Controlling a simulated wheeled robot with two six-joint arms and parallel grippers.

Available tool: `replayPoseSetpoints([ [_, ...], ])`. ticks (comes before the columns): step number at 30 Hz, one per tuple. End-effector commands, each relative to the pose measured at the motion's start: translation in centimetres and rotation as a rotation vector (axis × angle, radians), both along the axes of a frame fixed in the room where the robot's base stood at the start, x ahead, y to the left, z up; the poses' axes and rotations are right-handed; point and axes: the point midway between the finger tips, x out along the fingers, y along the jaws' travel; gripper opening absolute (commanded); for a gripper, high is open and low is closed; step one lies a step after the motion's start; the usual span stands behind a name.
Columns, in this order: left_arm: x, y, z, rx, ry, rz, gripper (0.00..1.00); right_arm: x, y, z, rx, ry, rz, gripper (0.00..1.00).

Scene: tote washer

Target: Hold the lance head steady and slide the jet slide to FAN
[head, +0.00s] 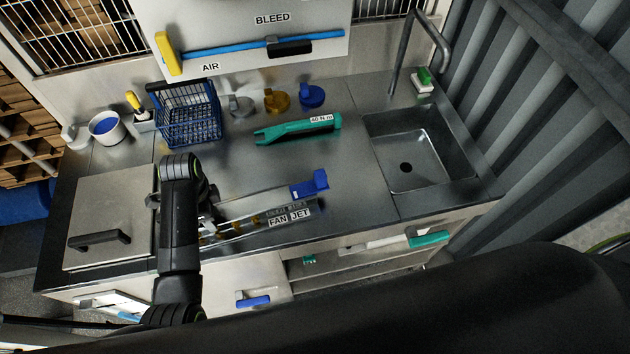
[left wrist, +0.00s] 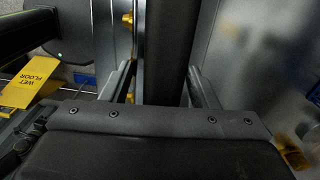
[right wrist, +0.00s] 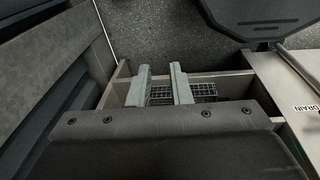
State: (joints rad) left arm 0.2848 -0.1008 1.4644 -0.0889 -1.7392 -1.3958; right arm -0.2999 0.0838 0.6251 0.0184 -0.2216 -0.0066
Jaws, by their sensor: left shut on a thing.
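The lance (head: 250,205) lies on the steel counter, a long grey body with a blue piece (head: 310,186) at its right end. Plates reading FAN (head: 278,221) and JET (head: 300,214) sit along its front side. I cannot tell which part is the jet slide or where it stands. My left gripper (head: 208,212) is at the lance's left end, partly hidden by my arm. In the left wrist view its fingers (left wrist: 160,85) stand either side of a thick dark bar (left wrist: 165,45), shut on it. My right gripper (right wrist: 160,85) is open and empty, fingers apart, over the floor and a shelf.
A green tool (head: 298,129) lies behind the lance. A blue wire basket (head: 188,112), a white cup (head: 104,127) and several coloured caps (head: 277,101) stand at the back. A sink (head: 410,150) is at the right. The counter between lance and sink is clear.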

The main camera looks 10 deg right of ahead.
Motion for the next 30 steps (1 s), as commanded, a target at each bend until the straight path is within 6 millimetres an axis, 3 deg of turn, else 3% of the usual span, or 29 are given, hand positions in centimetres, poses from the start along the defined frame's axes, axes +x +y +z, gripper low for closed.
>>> replayPoseSetpoints([
  [4, -0.1, 0.0, -0.2, 0.0, 0.001, 0.0, 0.0, 1.2, 0.4, 0.3, 0.029, -0.029, -0.056, 0.0],
  [17, -0.2, 0.0, -0.3, 0.0, 0.004, 0.0, 0.0, 8.4, 3.1, 3.7, 0.26, -0.206, -0.346, 0.0],
  [30, -0.2, 0.0, -0.3, -0.001, 0.006, 0.0, 0.0, 17.0, 6.1, 10.9, 0.602, -0.443, -0.572, 0.0],
])
